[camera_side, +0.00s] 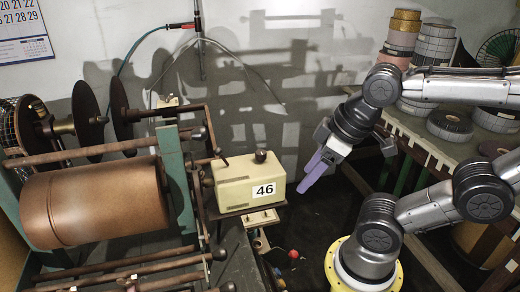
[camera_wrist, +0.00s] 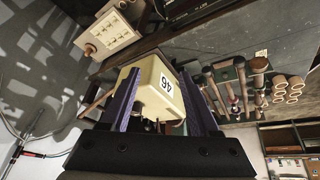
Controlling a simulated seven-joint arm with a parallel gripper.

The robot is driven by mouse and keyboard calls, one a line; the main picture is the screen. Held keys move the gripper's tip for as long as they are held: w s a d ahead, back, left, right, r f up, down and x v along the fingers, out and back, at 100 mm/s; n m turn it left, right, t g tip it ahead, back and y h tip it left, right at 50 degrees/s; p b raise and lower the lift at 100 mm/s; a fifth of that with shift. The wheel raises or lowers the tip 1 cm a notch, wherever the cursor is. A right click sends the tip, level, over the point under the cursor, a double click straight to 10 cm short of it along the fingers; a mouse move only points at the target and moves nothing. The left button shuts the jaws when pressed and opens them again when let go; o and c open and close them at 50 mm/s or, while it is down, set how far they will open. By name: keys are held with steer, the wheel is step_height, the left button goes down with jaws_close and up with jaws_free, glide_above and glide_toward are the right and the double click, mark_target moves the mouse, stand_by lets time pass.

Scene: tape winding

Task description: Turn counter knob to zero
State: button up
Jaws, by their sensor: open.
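The counter is a cream box (camera_side: 235,185) with the number 46 on a white plate, on a small shelf at the right end of the winding machine. A dark round knob (camera_side: 261,156) stands on its top. My gripper (camera_side: 306,186), with purple fingers, is to the right of the counter, pointing down and left, apart from it and empty. In the wrist view the counter (camera_wrist: 155,95) shows between the open fingers of my gripper (camera_wrist: 158,75), beyond them.
A large copper-brown roller (camera_side: 95,203) and dark discs (camera_side: 85,112) are left of the counter. A rack with tape rolls (camera_side: 449,125) stands at the right. A pale panel (camera_wrist: 108,34) shows upper left in the wrist view. The space between gripper and counter looks clear.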

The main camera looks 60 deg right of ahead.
step_height(320, 180, up, 6)
steer(key=d+n+g+h, duration=0.1)
steer(key=d+n+g, duration=0.1)
steer(key=n, duration=0.4)
step_height(320, 180, up, 7)
steer(key=n+g+h, duration=0.3)
steer(key=n+h, duration=0.1)
steer(key=n, duration=0.6)
glide_above(260, 153)
steer(key=a, duration=0.6)
steer(key=shift+y, duration=0.3)
steer(key=x, duration=1.3)
steer(key=shift+d, duration=0.25)
jaws_close()
